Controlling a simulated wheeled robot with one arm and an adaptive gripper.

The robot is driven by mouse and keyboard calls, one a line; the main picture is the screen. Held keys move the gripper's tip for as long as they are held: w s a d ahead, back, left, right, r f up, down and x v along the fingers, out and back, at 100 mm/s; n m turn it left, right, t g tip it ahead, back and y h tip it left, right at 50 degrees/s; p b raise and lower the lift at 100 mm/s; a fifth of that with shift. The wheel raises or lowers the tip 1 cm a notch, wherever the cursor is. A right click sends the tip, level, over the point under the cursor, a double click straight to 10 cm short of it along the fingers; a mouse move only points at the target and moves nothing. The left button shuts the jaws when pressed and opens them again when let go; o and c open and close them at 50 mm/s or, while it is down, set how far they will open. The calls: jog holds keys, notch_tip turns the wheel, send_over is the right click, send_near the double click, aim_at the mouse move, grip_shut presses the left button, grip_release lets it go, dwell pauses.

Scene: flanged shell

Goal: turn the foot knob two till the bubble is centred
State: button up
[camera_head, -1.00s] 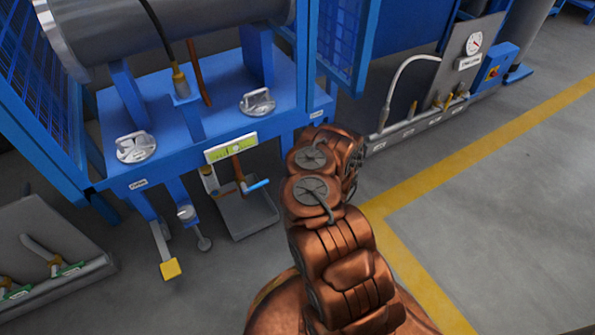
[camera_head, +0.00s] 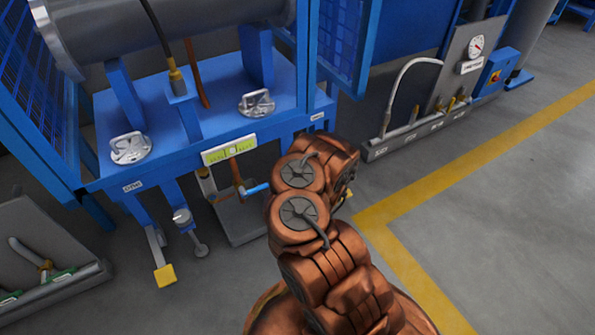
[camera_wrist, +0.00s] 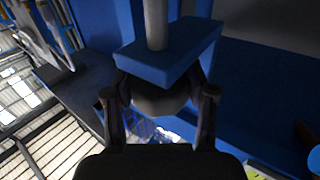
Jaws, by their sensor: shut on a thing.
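In the wrist view my gripper (camera_wrist: 159,92) is shut on a dark rounded knob (camera_wrist: 160,103), one finger on each side. The knob sits under a blue block (camera_wrist: 172,52), with a grey rod rising above it. In the head view my arm hides the gripper and this knob, below the right end of the blue frame (camera_head: 215,118). The yellow-green level vial (camera_head: 229,150) is on the frame's front edge. A pale bubble spot shows near its middle, but it is too small to tell if it is exactly centred.
Another foot with a silver knob (camera_head: 182,216) stands at the left, beside a yellow pedal (camera_head: 165,275). A blue-ended lever (camera_head: 256,189) sticks out above a grey tray (camera_head: 240,222) left of my arm. Open floor (camera_head: 480,230) lies to the right.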

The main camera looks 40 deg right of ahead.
jog(key=shift+r, duration=0.1)
jog(key=o, duration=1.2)
jog(key=shift+c, duration=0.2)
jog(key=shift+s+d+n+t+y+p, duration=0.1)
jog(key=shift+n+t+y+p, duration=0.45)
jog(key=shift+p, duration=0.55)
jog(key=shift+r+n+t+y+p, duration=0.1)
jog(key=shift+n+t+y+p, duration=0.2)
jog(key=shift+y+p, duration=0.35)
jog(key=n+t+y+p, duration=0.2)
jog(key=n+y+p, duration=0.1)
jog(key=y+p, duration=0.1)
jog(key=shift+n+y+p, duration=0.25)
jog(key=shift+y+p, duration=0.15)
jog(key=shift+p, duration=0.45)
jog(key=shift+y, duration=0.3)
